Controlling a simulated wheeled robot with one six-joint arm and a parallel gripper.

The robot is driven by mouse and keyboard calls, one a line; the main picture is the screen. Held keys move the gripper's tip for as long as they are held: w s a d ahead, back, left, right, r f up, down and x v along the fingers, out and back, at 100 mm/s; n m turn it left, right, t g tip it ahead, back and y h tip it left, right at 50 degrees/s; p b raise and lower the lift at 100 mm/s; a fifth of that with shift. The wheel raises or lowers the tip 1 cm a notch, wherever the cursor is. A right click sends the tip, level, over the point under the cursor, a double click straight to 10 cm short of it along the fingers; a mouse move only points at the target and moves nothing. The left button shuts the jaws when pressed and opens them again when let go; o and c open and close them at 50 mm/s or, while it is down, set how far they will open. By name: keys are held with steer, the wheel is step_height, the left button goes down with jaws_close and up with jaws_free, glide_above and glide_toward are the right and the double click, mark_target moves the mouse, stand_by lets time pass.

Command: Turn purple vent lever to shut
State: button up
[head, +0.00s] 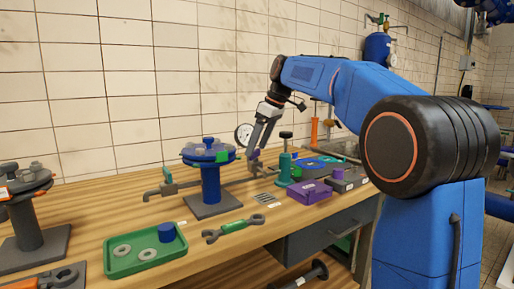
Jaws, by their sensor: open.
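My gripper (260,144) hangs at the end of my blue arm, pointing down over the middle of the workbench. Its fingers are open. A small purple piece (255,154) shows right at the fingertips and looks like the vent lever. The fingers partly hide it, and I cannot tell whether they touch it or which way it is turned. Grey pipework (262,168) shows just below it. A round white gauge (243,134) is just left of the gripper.
A blue flanged stand (210,183) is left of the gripper, and a teal pump-like tool (284,172) is to its right. A purple box (309,194), a green-handled wrench (233,230) and a green tray (121,253) are nearer the bench front.

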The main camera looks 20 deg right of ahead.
steer(key=shift+w+a+f, duration=0.15)
steer(key=shift+f, duration=0.35)
steer(key=c, duration=1)
steer(key=shift+c, duration=0.2)
steer(key=shift+m, duration=0.3)
steer(key=shift+a+m+t+h, duration=0.1)
steer(key=shift+m+t+h, duration=0.25)
steer(key=shift+m, duration=0.65)
steer(key=shift+a+r+m+t+h, duration=0.1)
steer(key=shift+m+t+h, duration=0.45)
steer(key=shift+m, duration=1.45)
steer(key=shift+h, duration=0.3)
